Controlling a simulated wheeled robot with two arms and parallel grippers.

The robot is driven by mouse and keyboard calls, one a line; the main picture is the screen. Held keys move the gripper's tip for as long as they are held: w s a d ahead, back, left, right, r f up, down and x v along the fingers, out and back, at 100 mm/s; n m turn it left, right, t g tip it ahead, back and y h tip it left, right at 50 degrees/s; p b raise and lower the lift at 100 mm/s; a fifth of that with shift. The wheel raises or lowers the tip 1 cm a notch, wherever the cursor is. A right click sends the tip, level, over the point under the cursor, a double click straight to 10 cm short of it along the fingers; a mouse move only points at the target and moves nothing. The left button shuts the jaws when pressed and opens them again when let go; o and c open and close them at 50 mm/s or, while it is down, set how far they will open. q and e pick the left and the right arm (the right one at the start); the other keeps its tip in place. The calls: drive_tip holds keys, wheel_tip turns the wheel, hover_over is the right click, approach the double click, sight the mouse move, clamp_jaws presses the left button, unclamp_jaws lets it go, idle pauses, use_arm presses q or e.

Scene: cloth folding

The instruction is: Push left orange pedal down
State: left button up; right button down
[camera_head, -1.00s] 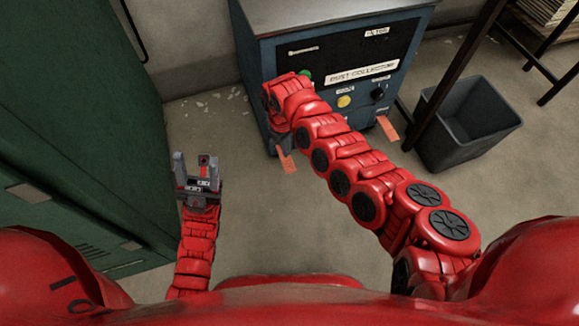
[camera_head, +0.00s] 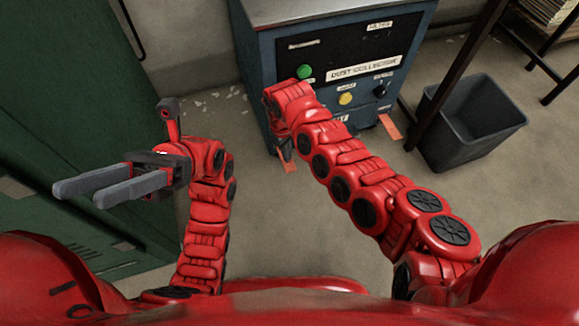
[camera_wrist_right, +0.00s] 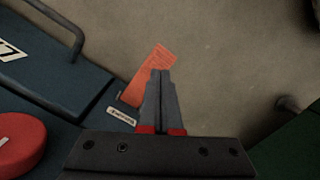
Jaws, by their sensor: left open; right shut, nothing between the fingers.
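The left orange pedal (camera_head: 290,166) sticks out low at the front left of the blue dust collector (camera_head: 262,75). My right arm covers part of it in the head view. In the right wrist view the pedal (camera_wrist_right: 150,66) shows just beyond my right gripper (camera_wrist_right: 161,76). That gripper is shut and empty, with its tips overlapping the pedal's picture. I cannot tell whether they touch it. The right orange pedal (camera_head: 389,127) sits further right. My left gripper (camera_head: 78,196) is open and empty, pointing left near the green cabinet, away from the pedals.
The green cabinet (camera_head: 70,90) stands at the left. A dark bin (camera_head: 465,120) stands right of the machine, beside a dark table leg (camera_head: 455,75). A green button (camera_head: 305,72) and a yellow button (camera_head: 345,99) are on the panel. Bare floor (camera_head: 285,225) lies in front.

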sight(289, 166)
drive_tip(key=shift+f+b, duration=0.55)
drive_tip(key=shift+f, duration=0.2)
drive_tip(key=shift+d+f+b, duration=0.15)
drive_tip(key=shift+f+b, duration=0.45)
drive_tip(key=shift+f, duration=0.05)
use_arm(q)
drive_tip(key=s+a+f+m+t+y, duration=0.2)
drive_tip(key=s+a+m+t+y, duration=0.1)
drive_tip(key=s+a+t, duration=0.4)
drive_tip(key=shift+s+a+f+m+t+y, duration=0.35)
drive_tip(key=shift+s+m+t, duration=0.3)
drive_tip(key=shift+t, duration=0.85)
use_arm(e)
drive_tip(key=shift+s, duration=0.1)
use_arm(q)
drive_tip(key=shift+r, duration=0.1)
use_arm(e)
drive_tip(key=shift+f, duration=0.1)
